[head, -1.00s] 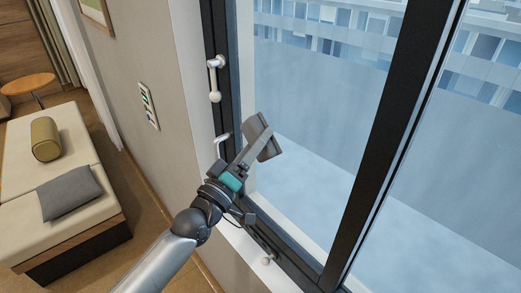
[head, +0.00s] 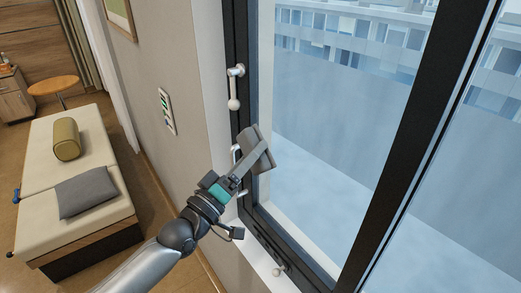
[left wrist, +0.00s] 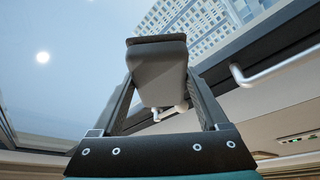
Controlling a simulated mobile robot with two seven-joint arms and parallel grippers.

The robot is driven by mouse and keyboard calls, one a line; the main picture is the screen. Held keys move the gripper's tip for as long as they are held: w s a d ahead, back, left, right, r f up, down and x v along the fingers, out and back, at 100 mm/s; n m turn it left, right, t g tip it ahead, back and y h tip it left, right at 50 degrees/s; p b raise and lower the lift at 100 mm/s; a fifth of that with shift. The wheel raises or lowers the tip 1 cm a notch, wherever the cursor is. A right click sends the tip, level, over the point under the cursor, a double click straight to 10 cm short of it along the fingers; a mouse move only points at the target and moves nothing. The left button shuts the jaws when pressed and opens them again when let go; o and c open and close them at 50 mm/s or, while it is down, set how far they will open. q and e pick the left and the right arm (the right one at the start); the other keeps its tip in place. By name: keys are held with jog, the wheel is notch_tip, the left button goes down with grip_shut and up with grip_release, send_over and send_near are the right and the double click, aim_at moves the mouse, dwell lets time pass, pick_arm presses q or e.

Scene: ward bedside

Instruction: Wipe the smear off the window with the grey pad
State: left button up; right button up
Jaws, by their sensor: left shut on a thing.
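My left gripper (head: 240,172) is shut on the grey pad (head: 258,148), in front of the lower left part of the window (head: 330,130). The pad also shows in the left wrist view (left wrist: 158,72), held between the two fingers. In the head view the pad is near the dark left frame, and I cannot tell whether it touches the glass. No distinct smear stands out on the glass; the pane looks hazy pale blue. My right gripper is not in view.
The dark window frame (head: 408,130) has white handles, one at upper left (head: 234,88) and another behind my gripper. A wall panel (head: 167,111) is left of the window. A bed (head: 60,150) with a grey pillow (head: 87,192) and a green bolster (head: 66,139) stands further left.

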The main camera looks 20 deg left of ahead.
pick_arm(q)
jog(key=shift+s+a, duration=0.55)
jog(key=shift+s, duration=0.15)
jog(key=shift+s, duration=0.1)
jog(key=shift+s+a+r, duration=0.1)
jog(key=shift+s+a, duration=0.8)
jog(key=shift+s, duration=0.25)
